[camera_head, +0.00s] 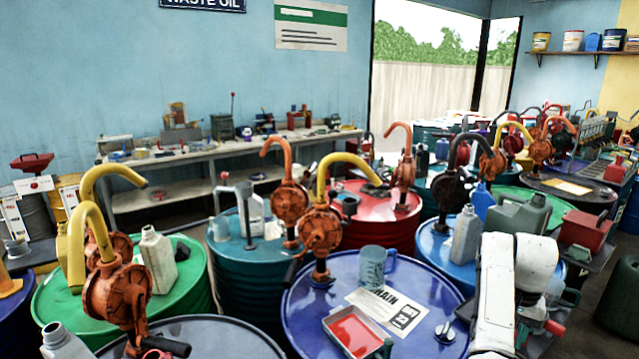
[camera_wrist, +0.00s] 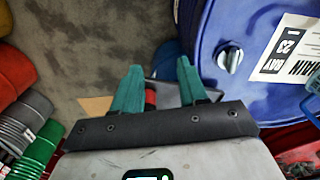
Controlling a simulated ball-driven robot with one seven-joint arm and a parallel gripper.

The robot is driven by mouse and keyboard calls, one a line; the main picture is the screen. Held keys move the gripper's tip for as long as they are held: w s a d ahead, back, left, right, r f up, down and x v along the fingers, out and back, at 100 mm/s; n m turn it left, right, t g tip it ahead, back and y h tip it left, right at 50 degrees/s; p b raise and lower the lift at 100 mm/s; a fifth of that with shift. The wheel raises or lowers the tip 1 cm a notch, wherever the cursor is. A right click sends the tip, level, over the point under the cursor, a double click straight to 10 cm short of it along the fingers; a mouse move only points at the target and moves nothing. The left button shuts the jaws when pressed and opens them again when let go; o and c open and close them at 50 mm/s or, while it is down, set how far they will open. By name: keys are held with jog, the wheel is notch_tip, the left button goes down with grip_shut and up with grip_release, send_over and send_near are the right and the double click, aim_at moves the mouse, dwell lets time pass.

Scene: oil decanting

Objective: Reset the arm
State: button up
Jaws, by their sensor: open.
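My gripper (camera_wrist: 158,88) shows in the wrist view with two green fingers set apart. It is open, with nothing held between the fingers. Below and beyond the fingers are the grey floor and a red and grey item that I cannot make out. In the head view my white arm (camera_head: 512,290) stands at the lower right, beside the blue drum (camera_head: 300,325); the fingers cannot be made out clearly there. The drum top also shows at the right of the wrist view (camera_wrist: 240,95).
On the blue drum are a clear jug (camera_head: 372,268), a red-filled tray (camera_head: 355,332) and a printed sheet (camera_head: 388,309). Drums with rotary pumps (camera_head: 320,230) crowd around. A workbench (camera_head: 185,185) stands along the back wall. Stacked cans (camera_wrist: 28,120) lie left in the wrist view.

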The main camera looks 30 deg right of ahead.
jog(key=s+a+f+n+h+b, duration=0.1)
jog(key=s+a+f+n, duration=0.2)
jog(key=a+f, duration=0.5)
jog(key=s+a+f+n+h+b, duration=0.1)
jog(key=s+a+f+n, duration=0.4)
jog(key=a, duration=0.6)
jog(key=s+a+f+n+y, duration=0.1)
jog(key=s+a+n, duration=0.1)
jog(key=s+a, duration=0.3)
jog(key=s+a+f+n+t+y, duration=0.1)
jog(key=s+a, duration=0.4)
jog(key=a, duration=0.6)
jog(key=shift+a+f+n+b, duration=0.3)
jog(key=shift+n+b, duration=0.1)
jog(key=shift+b, duration=0.05)
